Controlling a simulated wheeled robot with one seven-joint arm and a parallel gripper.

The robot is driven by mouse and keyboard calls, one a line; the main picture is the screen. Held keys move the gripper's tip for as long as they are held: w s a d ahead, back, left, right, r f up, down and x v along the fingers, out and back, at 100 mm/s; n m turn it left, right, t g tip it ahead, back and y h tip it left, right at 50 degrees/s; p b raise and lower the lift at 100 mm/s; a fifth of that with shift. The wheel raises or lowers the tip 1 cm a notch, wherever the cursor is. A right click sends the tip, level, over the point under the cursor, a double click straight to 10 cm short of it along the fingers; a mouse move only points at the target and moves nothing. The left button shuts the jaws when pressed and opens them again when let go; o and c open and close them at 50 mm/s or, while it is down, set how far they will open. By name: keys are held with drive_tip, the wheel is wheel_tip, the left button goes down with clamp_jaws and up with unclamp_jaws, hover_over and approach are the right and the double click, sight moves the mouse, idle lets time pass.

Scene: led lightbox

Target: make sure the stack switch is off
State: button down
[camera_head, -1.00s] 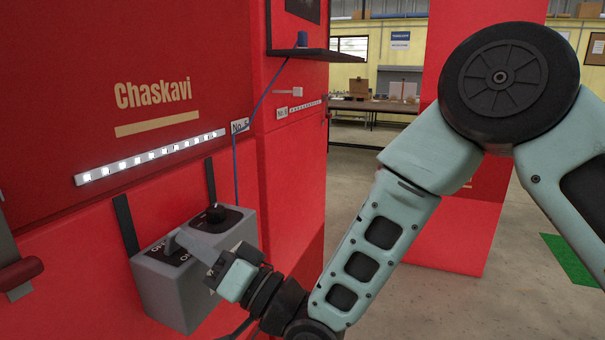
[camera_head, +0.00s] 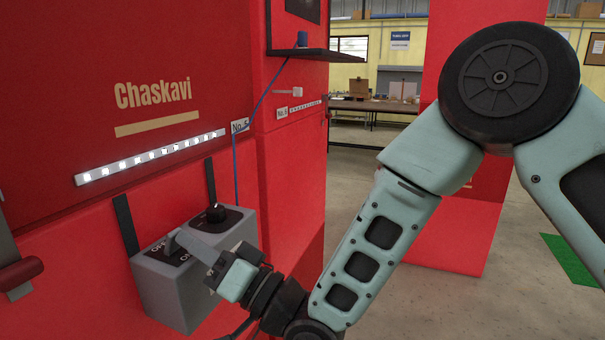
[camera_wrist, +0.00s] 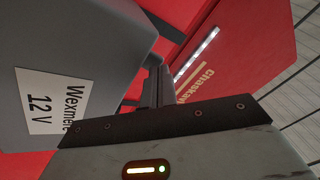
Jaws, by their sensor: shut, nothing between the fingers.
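A grey control box (camera_head: 173,298) hangs on the red cabinet, with a black panel marked OFF and ON on its top. It also shows close up in the wrist view (camera_wrist: 80,35), with a white label reading "Wexmere 12 V". My gripper (camera_head: 176,242) is shut and empty, its fingertips over the OFF/ON panel. The switch there is hidden or cannot be told apart from the fingers, so its position and any contact are unclear. In the wrist view, my shut fingers (camera_wrist: 157,80) are beside the box. The LED strip (camera_head: 150,158) on the cabinet is lit.
A black knob (camera_head: 215,213) stands on the box behind my fingers. A blue cable (camera_head: 236,170) runs down to the box from a black shelf (camera_head: 310,54). A dark red handle (camera_head: 20,273) sticks out at the left. Open floor lies to the right.

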drive_tip(key=shift+r, duration=0.1)
idle(0.5)
drive_tip(key=shift+w+a+r, duration=0.1)
drive_tip(key=shift+a+r, duration=0.15)
drive_tip(key=shift+r, duration=0.2)
drive_tip(key=shift+w+a+r, duration=0.15)
drive_tip(key=shift+a+r, duration=0.2)
drive_tip(key=shift+r, duration=0.15)
drive_tip(key=shift+a, duration=0.15)
drive_tip(key=shift+w+a+r, duration=0.2)
drive_tip(key=shift+a+r, duration=0.15)
drive_tip(key=shift+a, duration=0.05)
idle(0.3)
